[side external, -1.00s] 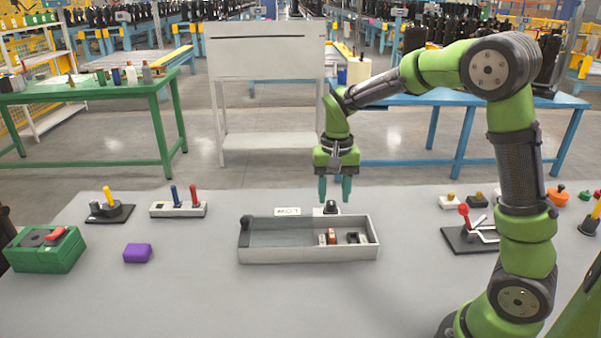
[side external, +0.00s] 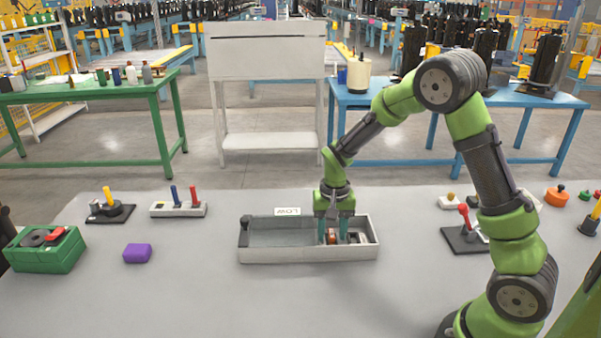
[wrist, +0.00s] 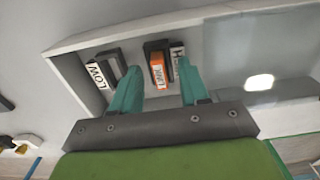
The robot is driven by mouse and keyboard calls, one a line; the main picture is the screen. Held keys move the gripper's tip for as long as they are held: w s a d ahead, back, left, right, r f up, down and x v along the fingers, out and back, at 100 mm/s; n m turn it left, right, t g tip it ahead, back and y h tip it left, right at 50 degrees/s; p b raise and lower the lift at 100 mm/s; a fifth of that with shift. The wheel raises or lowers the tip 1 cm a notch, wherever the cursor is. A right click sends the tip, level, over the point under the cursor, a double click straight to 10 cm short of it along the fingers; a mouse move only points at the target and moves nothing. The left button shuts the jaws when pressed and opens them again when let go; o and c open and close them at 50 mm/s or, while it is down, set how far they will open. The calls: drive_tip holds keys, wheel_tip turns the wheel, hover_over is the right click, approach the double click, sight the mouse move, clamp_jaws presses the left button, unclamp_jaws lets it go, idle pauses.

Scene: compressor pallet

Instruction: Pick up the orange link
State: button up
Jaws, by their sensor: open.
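The orange link (side external: 332,238) is a small block with an orange, lettered top. It lies in the right part of a grey-white tray (side external: 290,255) and also shows in the wrist view (wrist: 157,70). My gripper (side external: 332,241) is open and points down into the tray. Its two teal fingers stand on either side of the link, as the wrist view (wrist: 160,75) also shows. I cannot tell whether either finger touches it. A dark block marked LOW (wrist: 101,72) lies beyond the left finger. A block marked H (wrist: 177,54) sits close beside the link, partly hidden by the right finger.
The tray's left part looks empty under a clear grey panel (side external: 280,232). A purple block (side external: 137,253), a green box (side external: 45,250) and a lever panel (side external: 179,208) stand left. A red-knobbed fixture (side external: 463,235) stands right. The table front is clear.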

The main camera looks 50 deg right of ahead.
clamp_jaws()
